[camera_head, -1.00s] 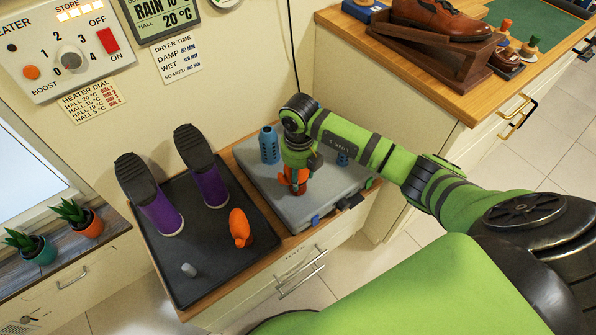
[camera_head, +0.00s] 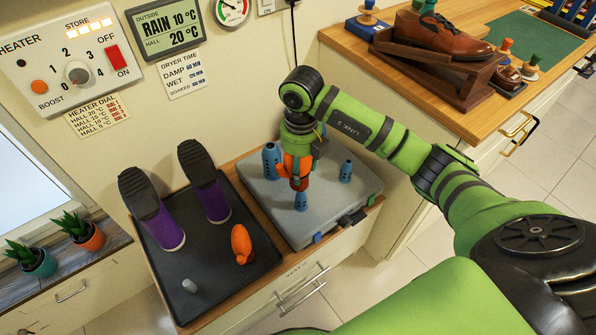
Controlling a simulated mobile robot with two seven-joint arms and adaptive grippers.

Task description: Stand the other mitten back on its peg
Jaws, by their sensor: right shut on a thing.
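One orange mitten (camera_head: 293,166) hangs in my right gripper (camera_head: 297,152), which is shut on it above the grey dryer base (camera_head: 262,200). A blue perforated peg (camera_head: 301,201) shows just below this mitten; whether they touch, I cannot tell. More blue pegs stand on the base, at the back left (camera_head: 271,161) and at the right (camera_head: 345,171). Another orange mitten (camera_head: 241,243) is on the black tray (camera_head: 222,278), to the left of the base. What is under it is hidden. My left gripper is not in view.
Two purple boots (camera_head: 158,226) stand soles up at the back of the tray, and a short grey peg (camera_head: 189,285) is bare at its front. A wooden counter (camera_head: 425,75) with a brown shoe (camera_head: 440,33) rises at the right. Potted plants (camera_head: 82,233) stand at the left.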

